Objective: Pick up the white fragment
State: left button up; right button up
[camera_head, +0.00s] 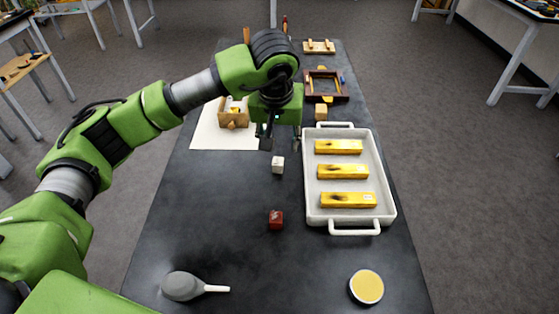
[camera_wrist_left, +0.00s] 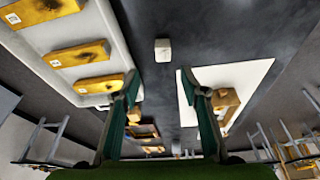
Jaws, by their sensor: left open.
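The white fragment (camera_head: 278,165) is a small pale block on the dark table, left of the white tray. It also shows in the left wrist view (camera_wrist_left: 163,50), top centre, with bare table around it. My left gripper (camera_head: 281,143) is open and points down, with its fingers just beyond and above the fragment in the head view. In the left wrist view the two fingers (camera_wrist_left: 160,78) are spread, nothing is between them, and the fragment lies past their tips. My right gripper is not in view.
The white tray (camera_head: 313,207) holds yellow bars. A wooden box (camera_head: 233,119) stands on a white sheet (camera_head: 208,137). A grey bulb blower (camera_head: 184,286) and a round yellow-topped tin (camera_head: 367,287) lie at the near end. Table around the fragment is clear.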

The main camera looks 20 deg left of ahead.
aim_at(278, 159)
pick_arm(q)
jog(key=x, duration=0.3)
jog(key=shift+w+f+p, duration=0.1)
jog(key=shift+p, duration=0.25)
jog(key=x, duration=0.1)
jog(key=p+x, duration=0.1)
jog(key=x, duration=0.1)
jog(key=shift+a+f, duration=0.3)
jog(key=shift+a, duration=0.05)
jog(key=shift+f, duration=0.5)
jog(key=c, duration=1)
jog(key=shift+c, duration=0.2)
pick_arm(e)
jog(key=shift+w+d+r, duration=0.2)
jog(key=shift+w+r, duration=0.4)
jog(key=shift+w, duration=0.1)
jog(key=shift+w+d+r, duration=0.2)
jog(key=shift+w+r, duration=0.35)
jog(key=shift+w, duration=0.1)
